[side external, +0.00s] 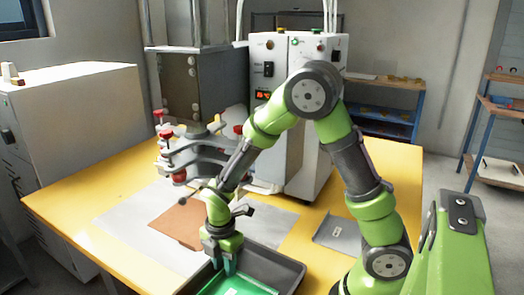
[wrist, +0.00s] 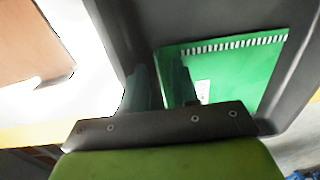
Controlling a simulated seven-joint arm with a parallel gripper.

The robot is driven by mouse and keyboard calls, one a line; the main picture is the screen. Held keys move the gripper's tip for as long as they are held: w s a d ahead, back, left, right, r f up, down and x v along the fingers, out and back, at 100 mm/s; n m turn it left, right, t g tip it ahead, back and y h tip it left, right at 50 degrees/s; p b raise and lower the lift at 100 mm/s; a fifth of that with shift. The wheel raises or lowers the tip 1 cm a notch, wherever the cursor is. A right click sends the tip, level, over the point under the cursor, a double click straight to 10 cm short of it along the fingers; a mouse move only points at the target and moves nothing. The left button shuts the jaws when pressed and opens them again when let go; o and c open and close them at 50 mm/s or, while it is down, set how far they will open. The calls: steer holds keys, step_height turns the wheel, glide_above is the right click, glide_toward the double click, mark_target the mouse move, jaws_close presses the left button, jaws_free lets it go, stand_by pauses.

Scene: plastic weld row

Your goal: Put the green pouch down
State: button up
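The green pouch (wrist: 239,72) has a pale striped band along one edge and a small white label. It lies in the dark grey tray (wrist: 117,38), and in the side view the pouch (side external: 238,287) shows low in the tray (side external: 283,268). My gripper (side external: 224,270) points down over the tray, right at the pouch. In the wrist view, the two fingers (wrist: 160,90) stand apart with a narrow gap. One finger overlaps the pouch and the other is beside its left edge. The fingertip contact is hard to see.
A brown sheet (side external: 180,222) and pale plates lie on the yellow table (side external: 90,190) left of the tray. A grey metal plate (side external: 338,236) lies to the right. The white welding machine (side external: 306,150) and a clamp fixture (side external: 190,150) stand behind.

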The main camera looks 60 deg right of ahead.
step_height(320, 180, up, 12)
steer(key=s+r+m+t+y, duration=0.2)
steer(key=s+r+m+t, duration=0.5)
steer(key=m, duration=1.4)
steer(key=v, duration=0.5)
steer(key=shift+s+a+r, duration=0.2)
